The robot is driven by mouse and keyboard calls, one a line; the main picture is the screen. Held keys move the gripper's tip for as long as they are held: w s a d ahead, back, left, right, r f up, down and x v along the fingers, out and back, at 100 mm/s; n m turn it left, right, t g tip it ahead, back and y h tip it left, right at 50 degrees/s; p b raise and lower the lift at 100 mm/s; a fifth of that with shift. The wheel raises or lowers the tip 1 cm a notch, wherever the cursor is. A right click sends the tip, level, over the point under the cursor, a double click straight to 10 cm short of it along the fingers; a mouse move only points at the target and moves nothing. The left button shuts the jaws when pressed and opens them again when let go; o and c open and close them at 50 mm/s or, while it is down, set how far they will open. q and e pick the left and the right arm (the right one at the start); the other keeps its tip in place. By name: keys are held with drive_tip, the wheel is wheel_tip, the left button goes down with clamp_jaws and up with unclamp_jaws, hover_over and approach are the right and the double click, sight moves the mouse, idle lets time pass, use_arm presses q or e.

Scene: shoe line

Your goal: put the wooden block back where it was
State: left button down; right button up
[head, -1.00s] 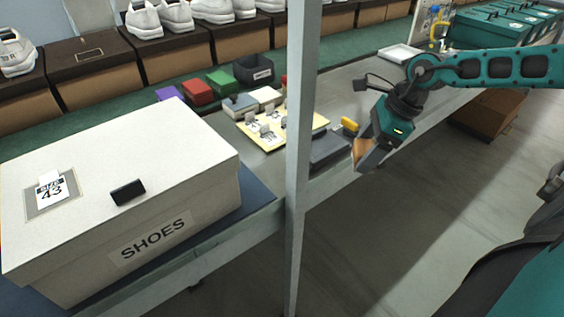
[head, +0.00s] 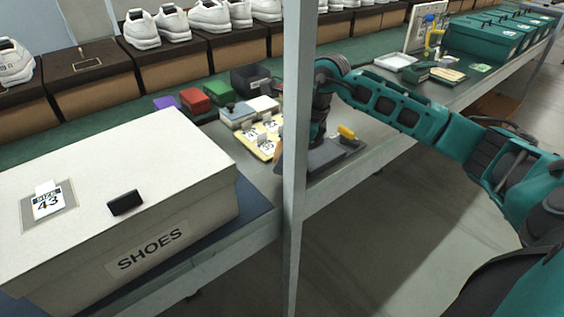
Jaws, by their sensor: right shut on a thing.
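My right arm reaches in from the right over the bench, and its gripper (head: 315,135) points down beside the grey post. The post hides most of the jaws. The gripper is shut on the wooden block, of which only a thin brown sliver (head: 278,163) shows at the post's left edge, by the pale yellow board. How high the block is above the bench is hidden. My left gripper is not in view.
The grey post (head: 294,220) stands in front of the gripper. A yellow board (head: 262,151) with upright number cards lies left of it, a dark grey slab (head: 335,155) and yellow item (head: 347,132) right. A large shoe box (head: 120,195) fills the left front.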

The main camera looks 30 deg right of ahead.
drive_tip(key=shift+w+a, duration=0.2)
drive_tip(key=shift+a, duration=0.1)
drive_tip(key=shift+f, duration=0.2)
drive_tip(key=shift+f+b, duration=0.35)
drive_tip(key=shift+f, duration=1.2)
drive_tip(key=shift+f, duration=0.2)
drive_tip(key=o, duration=0.7)
drive_tip(key=shift+c, duration=0.2)
drive_tip(key=shift+r, duration=0.1)
